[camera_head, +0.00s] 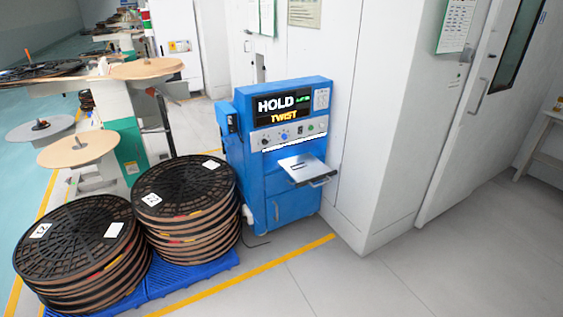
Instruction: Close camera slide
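A blue machine (258,178) stands against a white cabinet, with a lit display (284,108) reading HOLD and TWIST. A flat silver plate (303,166) sticks out from its front below the knob panel, with a small dark handle-like part (320,182) at its near edge. It looks like a drawn-out slide; I cannot tell for sure that it is the camera slide. No camera can be made out on it. My gripper is not in view.
Stacks of black reels (186,207) stand on a blue pallet (190,277) left of the machine. A yellow floor line (250,273) runs in front. A white cabinet wall (390,120) is to the right. Grey floor is clear at front right.

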